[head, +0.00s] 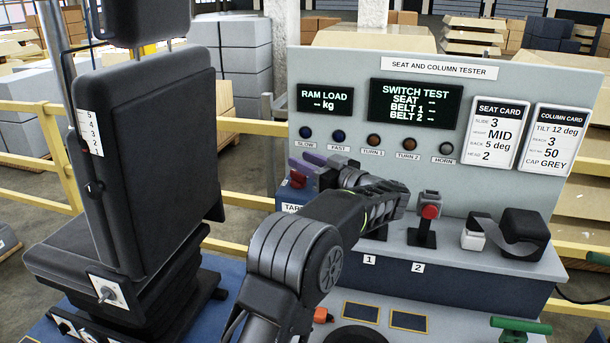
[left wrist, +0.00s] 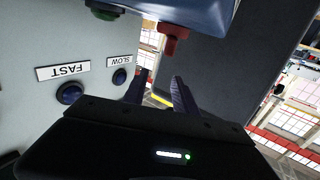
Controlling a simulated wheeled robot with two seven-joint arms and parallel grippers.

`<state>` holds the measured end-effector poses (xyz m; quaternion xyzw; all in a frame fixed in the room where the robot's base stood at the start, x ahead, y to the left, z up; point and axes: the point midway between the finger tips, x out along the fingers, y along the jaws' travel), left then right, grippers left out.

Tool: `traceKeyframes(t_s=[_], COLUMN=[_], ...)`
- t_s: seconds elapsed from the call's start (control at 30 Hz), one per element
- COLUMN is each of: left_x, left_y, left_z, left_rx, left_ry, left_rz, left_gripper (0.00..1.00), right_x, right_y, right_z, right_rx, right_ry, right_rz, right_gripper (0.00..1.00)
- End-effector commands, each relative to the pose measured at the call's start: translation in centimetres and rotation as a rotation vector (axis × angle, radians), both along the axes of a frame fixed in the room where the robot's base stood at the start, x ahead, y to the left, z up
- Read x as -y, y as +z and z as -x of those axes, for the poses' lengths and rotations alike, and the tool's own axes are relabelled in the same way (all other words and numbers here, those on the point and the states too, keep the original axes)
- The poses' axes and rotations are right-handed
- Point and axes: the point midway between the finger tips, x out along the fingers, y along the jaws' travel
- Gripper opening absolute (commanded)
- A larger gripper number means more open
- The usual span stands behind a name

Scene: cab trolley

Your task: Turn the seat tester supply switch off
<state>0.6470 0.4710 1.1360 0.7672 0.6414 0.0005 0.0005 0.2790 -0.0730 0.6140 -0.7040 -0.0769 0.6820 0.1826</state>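A red knob (head: 298,178) shows at the left end of the tester, on a blue box (head: 287,193); I take it for the supply switch. In the left wrist view the red knob (left wrist: 172,40) sticks out of the blue box (left wrist: 205,10). My left gripper (head: 303,162) is beside it, partly covering it in the head view. In the left wrist view its two dark fingers (left wrist: 159,76) are apart, with nothing between them, and the knob is just beyond the tips. Whether they touch it I cannot tell. The switch position is unclear. My right gripper is not in view.
The grey tester panel (head: 460,88) stands behind, with a row of buttons including SLOW (head: 306,132) and FAST (head: 339,134). A red-topped belt buckle stand (head: 429,212) and a black reel (head: 525,234) stand right. A black seat (head: 150,160) stands left, near a yellow rail (head: 245,126).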

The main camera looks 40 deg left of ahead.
Motion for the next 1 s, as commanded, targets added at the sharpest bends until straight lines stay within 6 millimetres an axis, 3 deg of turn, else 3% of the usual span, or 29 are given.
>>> traceKeyframes(t_s=[0.2,0.37,0.67,0.83,1.0], left_x=[0.0,0.0,0.0,-0.4,-2.5], left_y=[4.1,5.5,5.7,5.0,4.8], left_z=[0.0,0.0,0.0,0.2,2.0], left_rx=[0.003,0.001,-0.001,0.000,0.045], left_ry=[0.000,0.000,0.000,0.006,0.037], left_rz=[0.001,0.000,0.000,0.000,0.018], left_gripper=[0.34,0.34,0.34,0.48,0.62], right_x=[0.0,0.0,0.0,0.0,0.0], right_y=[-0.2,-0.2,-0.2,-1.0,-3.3], right_z=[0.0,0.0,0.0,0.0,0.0], right_rx=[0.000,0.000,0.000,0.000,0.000], right_ry=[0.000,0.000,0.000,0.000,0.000], right_rz=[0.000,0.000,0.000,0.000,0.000], right_gripper=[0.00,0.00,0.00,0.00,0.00])
